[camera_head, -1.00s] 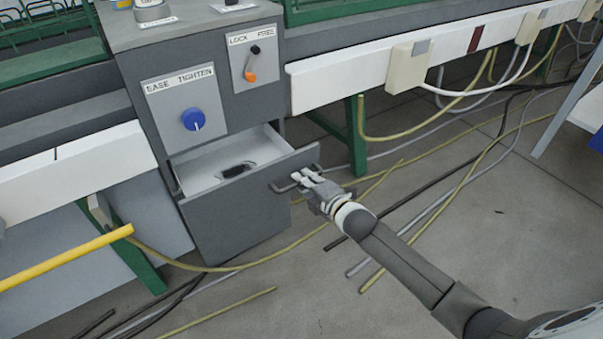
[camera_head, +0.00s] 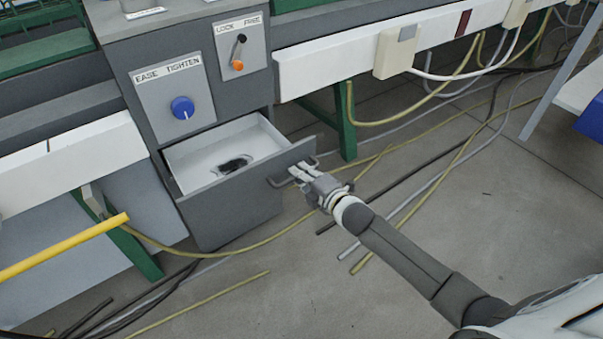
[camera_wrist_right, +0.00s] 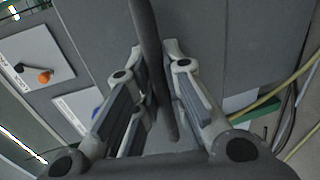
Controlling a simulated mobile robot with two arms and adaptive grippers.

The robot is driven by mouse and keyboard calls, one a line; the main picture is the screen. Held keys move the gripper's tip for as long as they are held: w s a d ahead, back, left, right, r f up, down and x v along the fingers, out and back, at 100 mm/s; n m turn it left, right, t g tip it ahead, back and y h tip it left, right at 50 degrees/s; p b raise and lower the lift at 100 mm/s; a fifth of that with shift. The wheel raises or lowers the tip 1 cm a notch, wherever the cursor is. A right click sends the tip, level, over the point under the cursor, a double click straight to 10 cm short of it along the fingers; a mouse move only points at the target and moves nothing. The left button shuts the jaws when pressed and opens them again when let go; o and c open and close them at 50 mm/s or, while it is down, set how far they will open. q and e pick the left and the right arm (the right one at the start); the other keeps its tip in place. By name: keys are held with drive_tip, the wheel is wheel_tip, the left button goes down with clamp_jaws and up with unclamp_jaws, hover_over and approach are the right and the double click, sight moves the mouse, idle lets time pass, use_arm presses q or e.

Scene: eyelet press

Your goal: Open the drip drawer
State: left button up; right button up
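The drip drawer (camera_head: 228,200) is a dark grey front with a white inside, low in the grey cabinet (camera_head: 165,55). It stands pulled out, and a dark object (camera_head: 234,164) lies on its floor. The bar handle (camera_head: 283,181) is on the drawer front. My right gripper (camera_head: 297,174) is at the handle's right part. In the right wrist view, the handle bar (camera_wrist_right: 153,60) runs between the two fingers (camera_wrist_right: 158,85). Gaps seem to show beside the bar, so I cannot tell whether they grip it. My left gripper is not in view.
A blue knob (camera_head: 182,108) and an orange-tipped lever (camera_head: 238,53) are on the cabinet above. A yellow bar (camera_head: 65,248) juts in at the left. Cables and hoses (camera_head: 425,190) lie on the floor. Bare floor is at the lower middle.

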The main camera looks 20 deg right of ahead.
drive_tip(key=o, duration=0.5)
drive_tip(key=v, duration=1.2)
drive_tip(key=shift+f, duration=0.15)
